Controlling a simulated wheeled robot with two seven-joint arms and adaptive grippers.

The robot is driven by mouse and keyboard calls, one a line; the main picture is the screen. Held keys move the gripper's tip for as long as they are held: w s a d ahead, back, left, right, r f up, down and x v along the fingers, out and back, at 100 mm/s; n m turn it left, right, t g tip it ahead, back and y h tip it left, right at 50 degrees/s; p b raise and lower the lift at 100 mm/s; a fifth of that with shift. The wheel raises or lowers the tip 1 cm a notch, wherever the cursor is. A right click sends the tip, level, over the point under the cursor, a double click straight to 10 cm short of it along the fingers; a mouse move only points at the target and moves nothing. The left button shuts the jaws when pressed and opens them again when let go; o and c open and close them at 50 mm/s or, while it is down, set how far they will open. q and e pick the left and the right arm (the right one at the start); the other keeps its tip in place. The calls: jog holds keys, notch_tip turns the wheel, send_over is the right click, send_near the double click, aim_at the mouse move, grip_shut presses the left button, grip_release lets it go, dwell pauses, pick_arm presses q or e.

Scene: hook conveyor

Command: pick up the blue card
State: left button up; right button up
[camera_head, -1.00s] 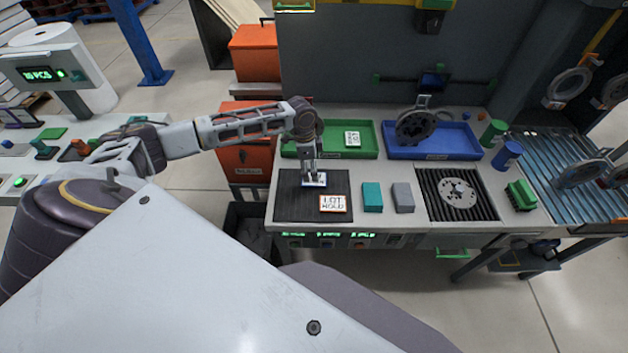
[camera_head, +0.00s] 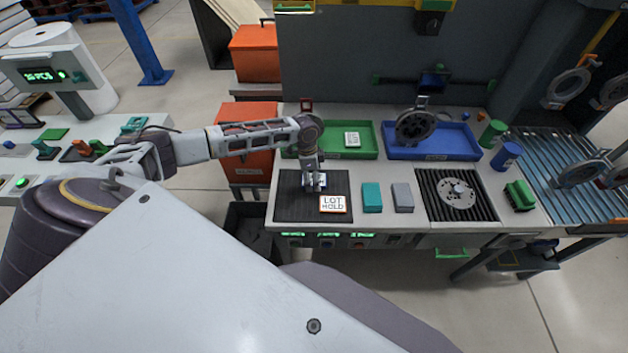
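The blue card (camera_head: 323,181) lies on the dark mat (camera_head: 287,206) on the bench, mostly covered by my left gripper; a blue edge and a bit of white face show. My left gripper (camera_head: 314,186) reaches down from above, its fingertips at the card. I cannot tell whether the fingers are apart or closed on it. A white card with an orange edge (camera_head: 333,204), marked LOT HOLD, lies just in front of it on the same mat. My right gripper is not in view.
Teal (camera_head: 372,197) and grey (camera_head: 403,197) blocks sit right of the mat. A ribbed fixture (camera_head: 436,208) holds a metal disc (camera_head: 458,194).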

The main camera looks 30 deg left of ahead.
pick_arm(q)
jog(key=shift+f, duration=0.25)
jog(key=shift+c, duration=0.3)
jog(key=c, duration=0.9)
